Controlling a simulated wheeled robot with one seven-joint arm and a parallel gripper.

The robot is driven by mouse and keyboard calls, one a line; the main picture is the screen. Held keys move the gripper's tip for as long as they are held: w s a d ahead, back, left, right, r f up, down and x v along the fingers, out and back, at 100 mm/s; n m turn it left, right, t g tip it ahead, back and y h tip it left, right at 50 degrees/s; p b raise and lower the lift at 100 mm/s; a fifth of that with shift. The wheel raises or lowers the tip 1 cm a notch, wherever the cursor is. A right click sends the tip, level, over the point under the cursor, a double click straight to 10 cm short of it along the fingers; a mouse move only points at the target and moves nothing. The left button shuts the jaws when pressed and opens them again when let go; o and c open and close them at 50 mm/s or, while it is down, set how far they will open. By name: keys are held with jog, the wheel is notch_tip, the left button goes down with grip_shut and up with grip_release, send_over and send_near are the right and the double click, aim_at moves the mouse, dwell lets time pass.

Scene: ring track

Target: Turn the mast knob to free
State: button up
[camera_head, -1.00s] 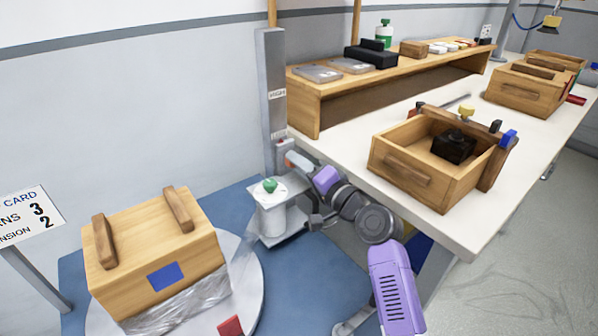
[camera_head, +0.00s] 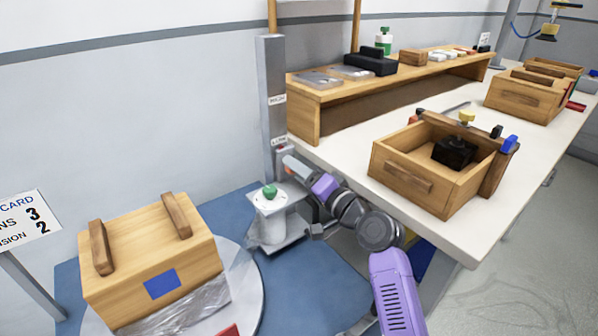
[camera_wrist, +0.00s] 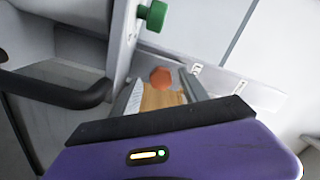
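The grey upright mast (camera_head: 272,100) stands against the wall at the table's left end, with a HIGH label and a LOW label on its face. A small red knob shows low on the mast, partly hidden by my gripper (camera_head: 286,161) in the head view. In the wrist view the red, roughly hexagonal mast knob (camera_wrist: 160,77) lies between the tips of my gripper (camera_wrist: 163,88). The fingers are apart, with a gap on each side of the knob. I cannot tell how far beyond the tips the knob is.
A carriage with a white roll and a green knob (camera_head: 269,191) sits left of my gripper; the green knob (camera_wrist: 152,15) also shows in the wrist view. A wrapped wooden box (camera_head: 150,262) stands on a turntable. The white table (camera_head: 350,165) lies close right of my arm.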

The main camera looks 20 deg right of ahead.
jog(key=v, duration=0.7)
jog(key=shift+s+p, duration=0.35)
jog(key=shift+p, duration=0.1)
jog(key=shift+d+r, duration=0.15)
jog(key=d+r+t+h, duration=0.2)
jog(key=d+r+h, duration=0.1)
jog(key=d, duration=0.1)
jog(key=s+f+n+h, duration=0.2)
jog(key=s+f+h, duration=0.35)
jog(key=s, duration=0.75)
jog(key=s+a+f+n+g+y, duration=0.1)
jog(key=s+a+f+n, duration=0.15)
jog(key=s, duration=0.85)
jog(key=s+a+f+n+g+y, duration=0.1)
jog(key=s+a+f+n+g, duration=0.15)
jog(key=s, duration=0.85)
jog(key=s+a+f+n+g+y, duration=0.1)
jog(key=s+a+f, duration=0.15)
jog(key=s, duration=0.85)
notch_tip(320, 180, up, 15)
jog(key=p, duration=1.5)
jog(key=shift+s+d, duration=0.35)
